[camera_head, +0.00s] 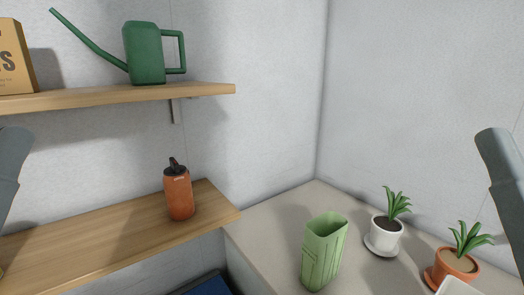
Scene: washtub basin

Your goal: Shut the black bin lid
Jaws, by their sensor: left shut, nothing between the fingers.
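No black bin or bin lid can be made out in the head view. A dark-rimmed thing with a blue surface (208,287) is cut off by the bottom edge, below the lower shelf; I cannot tell what it is. Grey links of my arms come in at the left and right edges. Neither gripper's fingers show in this view.
A lower wooden shelf (110,237) holds an orange bottle (178,194). An upper shelf (120,96) holds a green watering can (146,52) and a cardboard box (14,60). A pale counter (275,222) holds a green container (322,255) and potted plants (386,228) (455,262).

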